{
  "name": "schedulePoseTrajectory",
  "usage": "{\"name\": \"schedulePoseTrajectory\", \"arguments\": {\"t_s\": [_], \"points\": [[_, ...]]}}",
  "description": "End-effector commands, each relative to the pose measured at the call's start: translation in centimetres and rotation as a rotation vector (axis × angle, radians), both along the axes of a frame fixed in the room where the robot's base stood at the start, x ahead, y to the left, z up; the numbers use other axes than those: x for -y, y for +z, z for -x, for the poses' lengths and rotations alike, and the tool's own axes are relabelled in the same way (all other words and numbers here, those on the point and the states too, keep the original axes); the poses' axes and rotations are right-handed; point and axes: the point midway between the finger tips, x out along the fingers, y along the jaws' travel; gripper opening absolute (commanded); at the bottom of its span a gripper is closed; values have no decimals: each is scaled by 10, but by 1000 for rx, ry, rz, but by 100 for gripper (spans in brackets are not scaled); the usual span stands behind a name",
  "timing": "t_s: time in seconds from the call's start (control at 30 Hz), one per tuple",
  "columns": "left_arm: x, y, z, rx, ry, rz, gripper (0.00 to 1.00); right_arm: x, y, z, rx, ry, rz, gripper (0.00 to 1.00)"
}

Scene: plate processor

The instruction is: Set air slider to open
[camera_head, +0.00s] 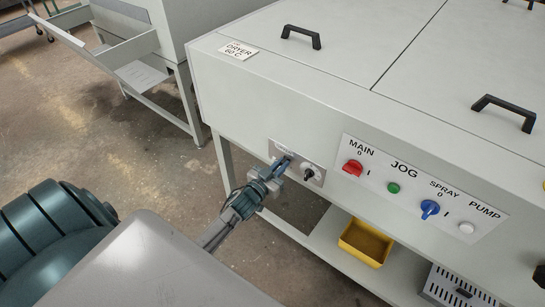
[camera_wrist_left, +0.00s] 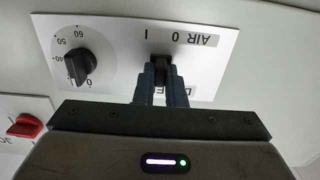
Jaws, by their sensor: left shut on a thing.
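The air slider (camera_wrist_left: 160,68) is a small dark knob on a white plate (camera_wrist_left: 115,35) marked AIR, 0 and I, which appears upside down in the left wrist view. The knob sits below the space between the 0 and the I marks. My left gripper (camera_wrist_left: 160,82) is shut on this knob, with its fingertips hiding part of it. In the head view my left gripper (camera_head: 280,166) reaches the small control plate on the front of the grey machine and hides the slider. My right gripper is not in view.
A black temperature dial (camera_wrist_left: 74,66) is beside the slider; it also shows in the head view (camera_head: 312,174). To its right are the red MAIN switch (camera_head: 353,168), green JOG button (camera_head: 394,188) and blue SPRAY switch (camera_head: 430,208). A yellow bin (camera_head: 366,242) stands below.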

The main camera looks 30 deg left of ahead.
Motion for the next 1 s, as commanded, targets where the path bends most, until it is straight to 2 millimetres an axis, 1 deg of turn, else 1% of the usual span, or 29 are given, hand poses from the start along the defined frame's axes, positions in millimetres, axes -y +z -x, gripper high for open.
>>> {"name": "schedulePoseTrajectory", "arguments": {"t_s": [0.03,0.13,0.23,0.43,0.47,0.53,0.57,0.87,1.0], "points": [[7,2,1,-2,1,3,0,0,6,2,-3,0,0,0],[13,1,1,-1,0,0,0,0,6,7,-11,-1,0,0],[14,0,1,0,0,-1,0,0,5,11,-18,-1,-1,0],[15,-1,2,0,0,0,0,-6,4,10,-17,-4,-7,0],[15,-1,2,0,0,0,16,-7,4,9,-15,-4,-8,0],[15,-1,2,0,0,1,30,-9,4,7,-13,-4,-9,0],[14,-1,2,0,0,0,33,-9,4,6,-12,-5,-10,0],[14,-1,3,-1,0,-1,33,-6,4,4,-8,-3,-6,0],[12,-4,15,-2,0,0,33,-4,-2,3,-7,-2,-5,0]]}}
